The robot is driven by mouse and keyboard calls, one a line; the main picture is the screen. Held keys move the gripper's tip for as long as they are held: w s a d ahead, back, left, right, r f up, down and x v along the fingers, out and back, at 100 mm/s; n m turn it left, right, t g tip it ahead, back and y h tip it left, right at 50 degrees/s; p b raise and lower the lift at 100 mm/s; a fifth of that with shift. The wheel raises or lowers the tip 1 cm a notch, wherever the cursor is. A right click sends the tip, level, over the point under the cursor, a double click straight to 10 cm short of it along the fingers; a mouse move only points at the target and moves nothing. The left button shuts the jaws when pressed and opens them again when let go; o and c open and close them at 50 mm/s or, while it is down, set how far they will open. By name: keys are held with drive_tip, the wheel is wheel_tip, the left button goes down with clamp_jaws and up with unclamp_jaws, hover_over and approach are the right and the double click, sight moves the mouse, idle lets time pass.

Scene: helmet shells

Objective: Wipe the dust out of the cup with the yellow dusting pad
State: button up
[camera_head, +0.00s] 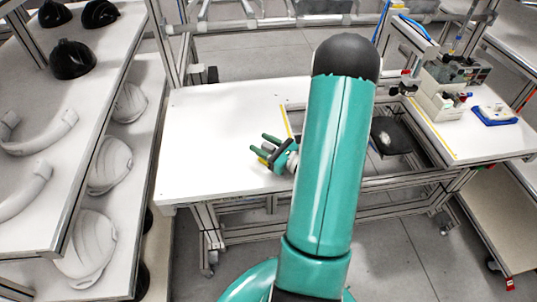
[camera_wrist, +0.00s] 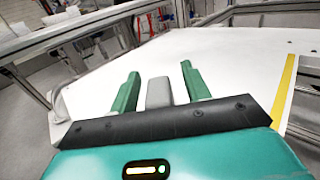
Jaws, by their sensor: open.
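My gripper (camera_head: 258,142) is over the white table, left of my teal arm, with its two green fingers spread apart. In the wrist view my gripper (camera_wrist: 160,70) is open, with a short grey block (camera_wrist: 159,92) between the fingers; I cannot tell whether it is part of the gripper. A small yellow patch (camera_head: 263,160) shows beside the gripper, too small to identify as the dusting pad. A dark, hollow-looking object (camera_head: 392,136) with a pale patch lies right of my arm; I cannot tell whether it is the cup. No pad is clearly visible in the wrist view.
The white table (camera_head: 205,130) is largely bare, with a yellow stripe (camera_wrist: 285,90) near its right side. The left shelf (camera_head: 95,50) holds black helmet shells (camera_head: 72,60); white shells (camera_head: 90,245) sit below. A blue tray (camera_head: 494,115) and equipment stand at right. My arm hides the table's middle.

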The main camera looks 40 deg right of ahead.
clamp_jaws()
drive_tip(key=shift+r, duration=0.1)
